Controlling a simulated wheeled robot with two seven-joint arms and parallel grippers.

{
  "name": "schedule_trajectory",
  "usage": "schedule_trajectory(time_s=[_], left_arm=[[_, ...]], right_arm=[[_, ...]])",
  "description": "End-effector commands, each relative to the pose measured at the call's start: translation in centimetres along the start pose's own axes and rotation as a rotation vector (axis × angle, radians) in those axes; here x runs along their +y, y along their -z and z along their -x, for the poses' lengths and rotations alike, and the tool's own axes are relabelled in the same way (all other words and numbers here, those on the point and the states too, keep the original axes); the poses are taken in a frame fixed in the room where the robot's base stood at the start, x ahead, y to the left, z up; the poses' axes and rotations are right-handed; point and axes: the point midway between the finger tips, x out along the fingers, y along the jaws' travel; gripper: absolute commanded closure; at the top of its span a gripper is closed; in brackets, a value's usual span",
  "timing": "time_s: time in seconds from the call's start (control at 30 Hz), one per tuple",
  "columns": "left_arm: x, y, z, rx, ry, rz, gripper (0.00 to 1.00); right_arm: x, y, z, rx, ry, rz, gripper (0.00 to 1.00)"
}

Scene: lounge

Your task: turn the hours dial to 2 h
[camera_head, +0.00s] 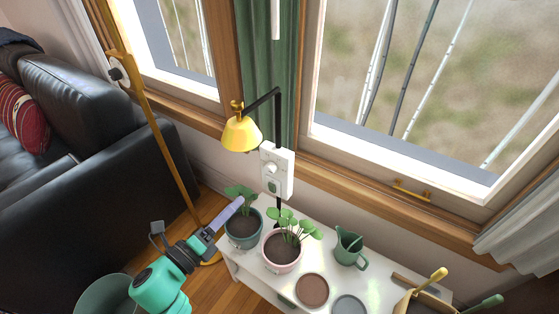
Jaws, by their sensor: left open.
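A white control box (277,171) hangs upright below the window, in front of the green curtain. A round pale dial (271,168) shows on its front, with a small green part (273,187) below it. The dial's markings are too small to read, so I cannot tell its setting. My left gripper (240,201) is open, below and left of the box and apart from it. Its pale lavender finger passes in front of the teal plant pot. My right gripper is out of view.
A yellow lamp (241,133) hangs just above and left of the box. A teal pot (243,233), a pink pot (282,254) and a green watering can (349,250) stand on the white table (325,263). A black sofa (95,150) is at left.

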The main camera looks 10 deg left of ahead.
Motion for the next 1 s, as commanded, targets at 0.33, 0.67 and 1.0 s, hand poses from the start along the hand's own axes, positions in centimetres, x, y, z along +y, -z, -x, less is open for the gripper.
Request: schedule_trajectory(time_s=[0.33, 0.67, 1.0], left_arm=[[-0.5, -0.3, -7.0, -0.002, 0.006, -0.005, 0.28], [-0.2, -0.2, -13.9, -0.002, 0.002, 0.002, 0.28], [-0.2, -0.1, -14.5, -0.001, 0.001, 0.002, 0.40]], right_arm=[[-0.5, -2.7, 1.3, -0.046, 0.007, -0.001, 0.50], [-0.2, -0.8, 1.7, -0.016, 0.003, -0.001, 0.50], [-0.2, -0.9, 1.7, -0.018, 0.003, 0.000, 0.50]])
